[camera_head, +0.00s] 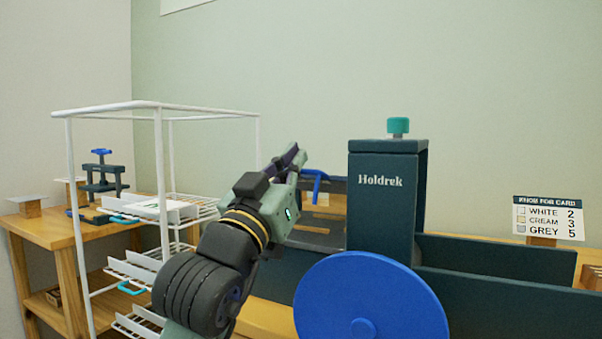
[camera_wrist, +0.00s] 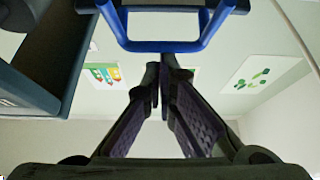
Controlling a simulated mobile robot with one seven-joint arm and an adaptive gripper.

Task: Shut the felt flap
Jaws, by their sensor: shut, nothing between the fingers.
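The dark green Holdrek machine (camera_head: 380,205) fills the middle of the head view. Left of its tower is a dark-framed panel (camera_head: 336,183) with a blue handle (camera_head: 316,186), apparently the felt flap; it seems raised, but my arm hides part of it and its exact angle is unclear. My gripper (camera_head: 297,152) is at the upper left of this handle, shut and empty, pointing up. In the wrist view the U-shaped blue handle (camera_wrist: 165,46) crosses just above my closed fingertips (camera_wrist: 162,70). I cannot tell whether they touch.
A large blue wheel (camera_head: 370,300) stands in front of the tower. A white wire rack (camera_head: 158,150) is close on the left, before a wooden table (camera_head: 60,232) with a small press. A card sign (camera_head: 548,217) stands right. Space above the machine is clear.

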